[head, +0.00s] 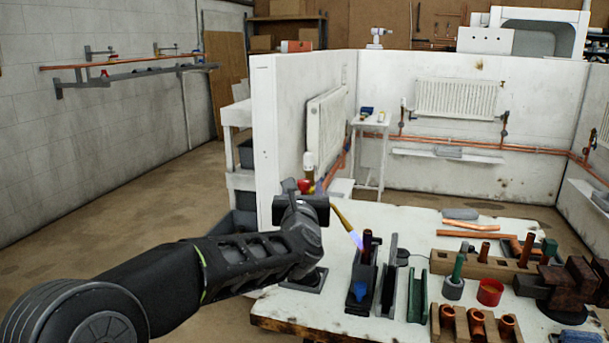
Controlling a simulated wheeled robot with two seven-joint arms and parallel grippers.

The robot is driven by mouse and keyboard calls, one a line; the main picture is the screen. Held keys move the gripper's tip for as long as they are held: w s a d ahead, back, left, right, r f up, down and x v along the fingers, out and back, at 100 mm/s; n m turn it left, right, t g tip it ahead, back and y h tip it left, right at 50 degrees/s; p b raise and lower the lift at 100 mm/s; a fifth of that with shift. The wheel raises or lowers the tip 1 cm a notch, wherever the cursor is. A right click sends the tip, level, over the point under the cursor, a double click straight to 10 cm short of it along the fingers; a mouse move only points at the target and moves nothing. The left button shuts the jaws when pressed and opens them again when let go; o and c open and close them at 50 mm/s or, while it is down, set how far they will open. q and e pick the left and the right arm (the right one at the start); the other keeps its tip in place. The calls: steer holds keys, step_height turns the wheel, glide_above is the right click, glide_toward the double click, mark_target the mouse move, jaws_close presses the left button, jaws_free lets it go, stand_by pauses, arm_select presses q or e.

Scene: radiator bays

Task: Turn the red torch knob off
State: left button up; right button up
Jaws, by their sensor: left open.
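The torch is mostly hidden behind my left gripper (304,190). Its brass tube (342,214) slants down to the right, with a small bluish-violet flame (356,239) at the tip, beside a copper piece (367,246) standing in a dark holder. The red knob (304,186) shows just beyond my left gripper, partly covered by it. My left gripper is open, at the knob; I cannot tell whether it touches. My right gripper is not in view.
The white workbench (405,222) holds a green channel (417,296), a red cup (489,292), a wooden block with copper pipes and a vise (570,285) at right. A white partition (280,110) with a radiator (327,130) stands behind the gripper. Floor at left is clear.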

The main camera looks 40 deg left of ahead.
arm_select(q)
steer(key=shift+p+x, duration=1)
steer(key=shift+x, duration=2.95)
steer(key=shift+c, duration=0.4)
jaws_close()
